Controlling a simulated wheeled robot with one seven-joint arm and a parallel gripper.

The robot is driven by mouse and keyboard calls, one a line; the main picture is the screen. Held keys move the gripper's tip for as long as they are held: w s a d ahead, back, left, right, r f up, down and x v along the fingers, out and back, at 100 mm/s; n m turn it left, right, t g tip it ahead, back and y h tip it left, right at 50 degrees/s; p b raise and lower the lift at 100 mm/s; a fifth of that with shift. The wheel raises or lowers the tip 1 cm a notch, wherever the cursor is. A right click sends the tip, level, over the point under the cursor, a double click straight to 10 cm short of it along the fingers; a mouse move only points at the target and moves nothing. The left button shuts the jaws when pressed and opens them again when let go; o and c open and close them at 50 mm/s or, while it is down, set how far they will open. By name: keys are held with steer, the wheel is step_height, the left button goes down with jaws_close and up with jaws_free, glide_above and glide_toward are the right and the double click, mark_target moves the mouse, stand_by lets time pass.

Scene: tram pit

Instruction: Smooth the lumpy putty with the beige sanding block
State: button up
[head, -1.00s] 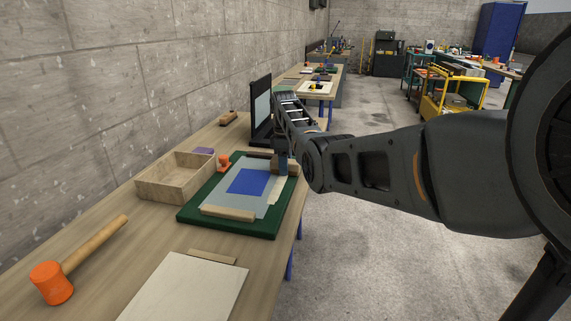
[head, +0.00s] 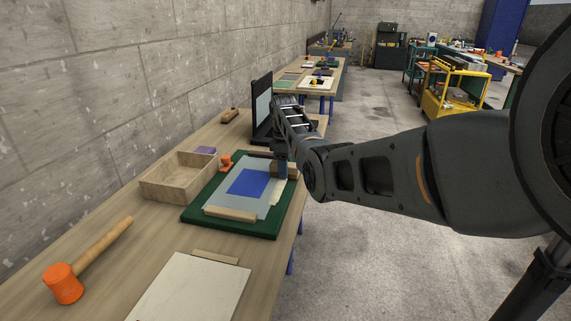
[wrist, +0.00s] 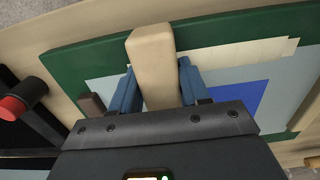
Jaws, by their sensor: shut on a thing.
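My gripper (wrist: 155,88) is shut on the beige sanding block (wrist: 153,52), with a blue finger on each side of it. In the head view the block (head: 291,171) is at the far right part of a green board (head: 245,229), partly hidden by my gripper (head: 281,172). The putty (wrist: 240,54) shows as a pale cream strip beside the block, on a grey sheet with a blue patch. In the head view the putty (head: 275,191) runs along the sheet's right side. I cannot tell whether the block touches it.
A wooden bar (head: 230,214) lies across the board's near end. An orange object (head: 226,161) is at its left edge. A wooden tray (head: 165,188), an orange mallet (head: 66,283) and a pale panel (head: 190,292) lie around it. A black upright screen (head: 261,112) stands behind.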

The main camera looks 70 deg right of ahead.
mark_target(274, 201)
steer(key=shift+a+f+p, duration=0.1)
steer(key=shift+a+p, duration=0.5)
steer(key=shift+p, duration=0.05)
steer(key=shift+s+a+p, duration=0.1)
steer(key=shift+a+p, duration=0.65)
steer(key=shift+p, duration=0.45)
steer(key=shift+a+r+p, duration=0.3)
steer(key=shift+a+p, duration=0.25)
steer(key=shift+p, duration=0.5)
steer(key=shift+a+f+p, duration=0.1)
steer(key=shift+a+p, duration=0.4)
steer(key=shift+a, duration=0.2)
steer(key=shift+s+a+f, duration=0.1)
steer(key=shift+a+f, duration=0.05)
steer(key=shift+a, duration=0.45)
steer(key=shift+s+a, duration=0.15)
steer(key=shift+a, duration=1.85)
steer(key=shift+s+a, duration=0.15)
steer(key=shift+a, duration=1.8)
